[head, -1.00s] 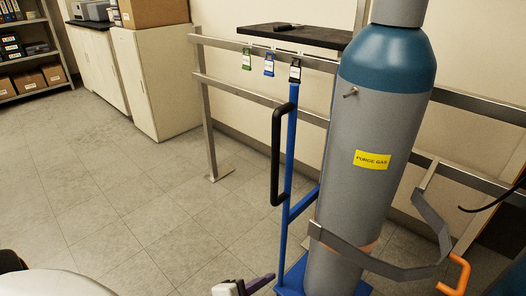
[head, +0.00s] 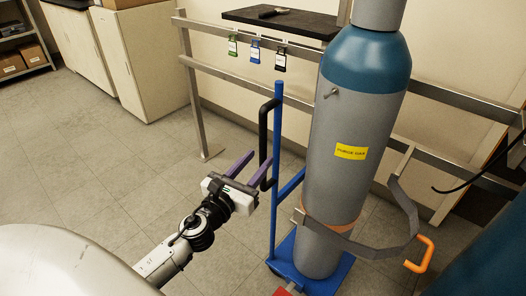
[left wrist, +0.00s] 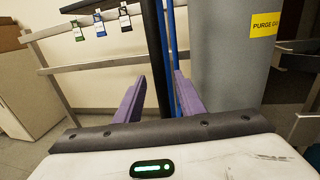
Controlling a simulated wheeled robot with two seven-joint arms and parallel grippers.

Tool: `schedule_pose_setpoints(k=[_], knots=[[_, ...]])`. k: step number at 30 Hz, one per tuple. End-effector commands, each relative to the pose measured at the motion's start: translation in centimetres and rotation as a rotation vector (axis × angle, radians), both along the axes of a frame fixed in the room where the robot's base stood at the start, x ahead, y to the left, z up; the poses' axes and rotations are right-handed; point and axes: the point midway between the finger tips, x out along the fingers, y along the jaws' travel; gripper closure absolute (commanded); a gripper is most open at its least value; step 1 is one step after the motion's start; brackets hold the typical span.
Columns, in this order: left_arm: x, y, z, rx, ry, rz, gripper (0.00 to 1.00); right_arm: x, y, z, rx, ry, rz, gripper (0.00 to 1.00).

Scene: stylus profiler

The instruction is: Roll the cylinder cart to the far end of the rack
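The blue cylinder cart (head: 285,262) stands on the floor in front of the rack (head: 230,78). It carries a tall grey gas cylinder (head: 343,190) with a teal shoulder and a yellow "PURGE GAS" label. The cart's upright post has a black handle (head: 264,133) on its left side. My left gripper (head: 262,157) is open, with its purple fingers pointing at the lower part of the handle. In the left wrist view the handle (left wrist: 153,50) and blue post (left wrist: 172,40) appear between the open fingers; contact cannot be told. My right gripper is not in view.
A grey band (head: 370,247) crosses the cylinder front, with an orange handle (head: 420,254) to its right. Green, blue and black tags (head: 256,50) hang on the rack rail. Cabinets (head: 150,60) stand at the back left. The floor (head: 120,165) left of the cart is clear.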

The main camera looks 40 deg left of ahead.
Motion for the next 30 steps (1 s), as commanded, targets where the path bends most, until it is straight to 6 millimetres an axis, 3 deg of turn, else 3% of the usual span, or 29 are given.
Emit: schedule_pose_setpoints(k=[7, 18, 25, 30], knots=[[3.2, 0.4, 0.0, -0.002, 0.000, 0.001, 0.64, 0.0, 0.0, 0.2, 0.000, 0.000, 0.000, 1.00], [3.8, 0.5, 0.0, -0.002, 0.001, 0.001, 0.64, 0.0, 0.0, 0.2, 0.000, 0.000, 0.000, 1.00], [3.8, 0.5, 0.0, -0.003, 0.001, 0.001, 1.00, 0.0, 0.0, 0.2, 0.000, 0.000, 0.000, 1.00], [3.8, 0.5, 0.0, -0.003, 0.001, 0.001, 1.00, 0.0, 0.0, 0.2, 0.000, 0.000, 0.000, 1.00]])
